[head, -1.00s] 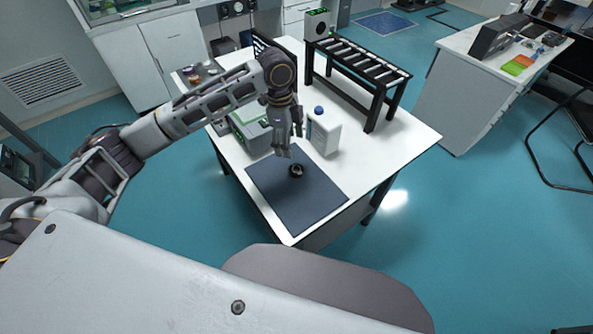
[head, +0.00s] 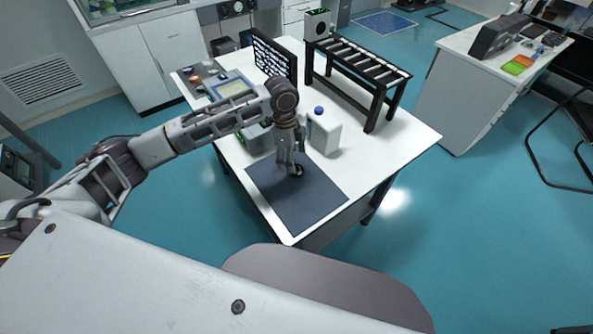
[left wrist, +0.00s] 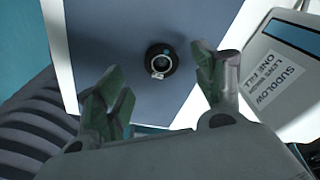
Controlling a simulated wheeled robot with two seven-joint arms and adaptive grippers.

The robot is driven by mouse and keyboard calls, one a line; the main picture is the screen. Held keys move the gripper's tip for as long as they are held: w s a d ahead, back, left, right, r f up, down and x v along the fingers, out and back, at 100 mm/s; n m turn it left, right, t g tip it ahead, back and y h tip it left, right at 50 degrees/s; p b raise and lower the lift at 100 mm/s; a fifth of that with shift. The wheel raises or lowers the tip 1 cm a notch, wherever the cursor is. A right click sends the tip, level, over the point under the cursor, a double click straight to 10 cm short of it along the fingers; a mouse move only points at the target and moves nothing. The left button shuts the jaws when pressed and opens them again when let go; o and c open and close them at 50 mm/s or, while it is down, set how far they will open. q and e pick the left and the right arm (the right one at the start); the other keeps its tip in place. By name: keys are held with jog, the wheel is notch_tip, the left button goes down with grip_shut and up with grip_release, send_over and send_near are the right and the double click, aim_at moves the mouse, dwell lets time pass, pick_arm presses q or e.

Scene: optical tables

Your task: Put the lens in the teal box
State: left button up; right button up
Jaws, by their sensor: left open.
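The lens, a small dark ring with a glassy centre, lies on the dark mat (head: 300,200); it shows in the left wrist view (left wrist: 161,60) and is partly covered by my fingers in the head view (head: 298,171). My left gripper (head: 290,171) points down at the mat beside and above the lens. In the left wrist view its fingers (left wrist: 163,80) are spread apart, with nothing between them, and the lens appears beyond the tips. A grey-green box (head: 257,138) stands behind the mat, partly hidden by my arm; I cannot tell whether it is the teal box. My right gripper is out of view.
A white bottle with a blue cap (head: 324,131) stands close to the right of my left gripper. A black roller rack (head: 358,65) stands at the back right. A blue-rimmed tray (head: 232,88) is at the back left. The table's right front corner is clear.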

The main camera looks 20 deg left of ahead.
aim_at(297, 169)
pick_arm(q)
jog(key=shift+d+f+p, duration=0.1)
jog(key=shift+d+f, duration=0.1)
jog(key=shift+f, duration=0.65)
jog(key=shift+d+f+p, duration=0.1)
jog(key=shift+d+f, duration=0.1)
jog(key=shift+f, duration=0.6)
jog(key=shift+d+f+p, duration=0.1)
jog(key=shift+d+f, duration=0.1)
jog(key=shift+f, duration=0.65)
jog(key=shift+c, duration=0.3)
jog(key=c, duration=1.1)
jog(key=shift+r, duration=0.1)
jog(key=shift+r, duration=4.95)
